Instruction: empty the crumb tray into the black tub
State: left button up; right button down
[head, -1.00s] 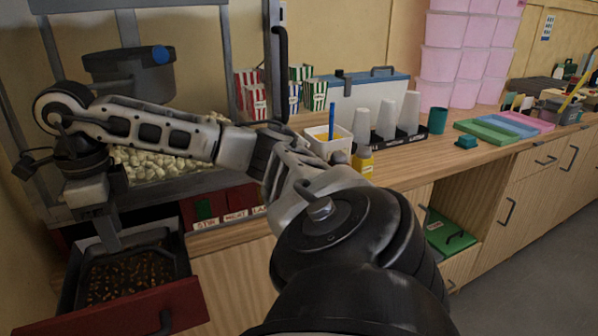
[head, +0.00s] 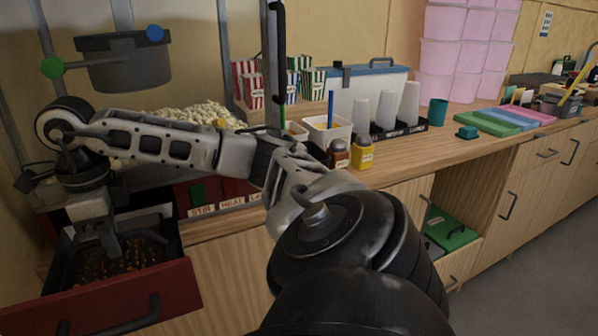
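The crumb tray (head: 75,272) is a dark tray with brown crumbs inside, in a pulled-out drawer with a red front (head: 110,305) at the lower left of the head view. My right arm reaches across the view and bends down at the left. My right gripper (head: 112,248) points down into the tray area, over the crumbs. Its fingertips are dark and small against the tray, so I cannot tell whether they are apart or touching anything. My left gripper is not in view. I cannot make out the black tub with certainty.
The popcorn machine with its kettle (head: 125,62) stands above the drawer. Striped boxes (head: 248,86), a yellow bottle (head: 362,153), a brown bottle (head: 339,154) and white cups (head: 361,108) stand on the counter (head: 425,160). A green-topped item (head: 452,232) sits in an open cabinet bay.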

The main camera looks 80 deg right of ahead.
jog(key=shift+r+p, duration=0.65)
jog(key=shift+r, duration=0.05)
jog(key=shift+r+p, duration=0.55)
jog(key=shift+r, duration=0.2)
notch_tip(320, 180, up, 3)
jog(key=shift+f+p, duration=0.2)
jog(key=shift+p, duration=0.95)
notch_tip(320, 180, up, 3)
jog(key=p, duration=0.2)
jog(key=shift+r+p, duration=0.15)
jog(key=shift+p, duration=0.25)
jog(key=shift+r, duration=0.6)
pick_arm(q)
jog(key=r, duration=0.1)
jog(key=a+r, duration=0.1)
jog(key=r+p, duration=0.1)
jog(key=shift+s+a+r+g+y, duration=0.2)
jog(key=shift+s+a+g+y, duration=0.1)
pick_arm(e)
jog(key=shift+r, duration=0.55)
